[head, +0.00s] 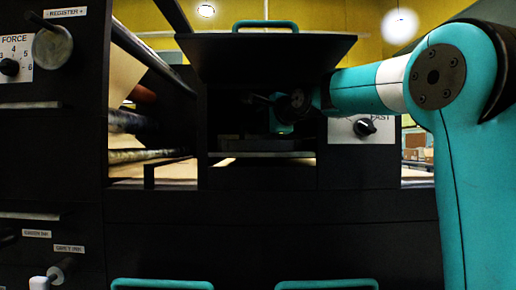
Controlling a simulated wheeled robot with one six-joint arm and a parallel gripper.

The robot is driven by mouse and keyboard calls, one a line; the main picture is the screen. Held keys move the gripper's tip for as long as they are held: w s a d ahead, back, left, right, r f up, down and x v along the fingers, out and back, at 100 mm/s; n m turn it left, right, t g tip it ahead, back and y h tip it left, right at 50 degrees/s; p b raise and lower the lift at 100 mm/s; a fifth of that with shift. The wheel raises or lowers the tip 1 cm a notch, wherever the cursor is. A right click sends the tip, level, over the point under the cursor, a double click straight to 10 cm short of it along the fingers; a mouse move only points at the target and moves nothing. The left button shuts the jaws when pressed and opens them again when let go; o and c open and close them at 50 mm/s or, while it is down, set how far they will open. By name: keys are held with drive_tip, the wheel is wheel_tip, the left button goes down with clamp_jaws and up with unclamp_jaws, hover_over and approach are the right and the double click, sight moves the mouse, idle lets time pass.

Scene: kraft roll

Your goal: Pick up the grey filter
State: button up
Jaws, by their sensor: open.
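My arm reaches from the right into a dark opening in the black machine, below a raised lid (265,55) with a teal handle. My gripper (279,128) is inside this opening, in deep shadow, and its fingers are hard to make out; it is open. A flat dark grey slab (262,154) lies low in the opening, beneath my gripper. It may be the grey filter, but I cannot tell for sure. I cannot see whether my gripper touches it.
A FAST dial (364,127) is right of the opening. A FORCE dial (9,67) and a REGISTER knob (52,47) are at the left. Rollers (140,155) with brown paper show beside the opening. Two teal handles (162,284) (327,284) are at the bottom.

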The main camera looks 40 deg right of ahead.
drive_tip(key=shift+w+d+f, duration=0.1)
drive_tip(key=shift+w+f, duration=0.05)
drive_tip(key=shift+w, duration=0.7)
clamp_jaws()
drive_tip(key=shift+r, duration=0.25)
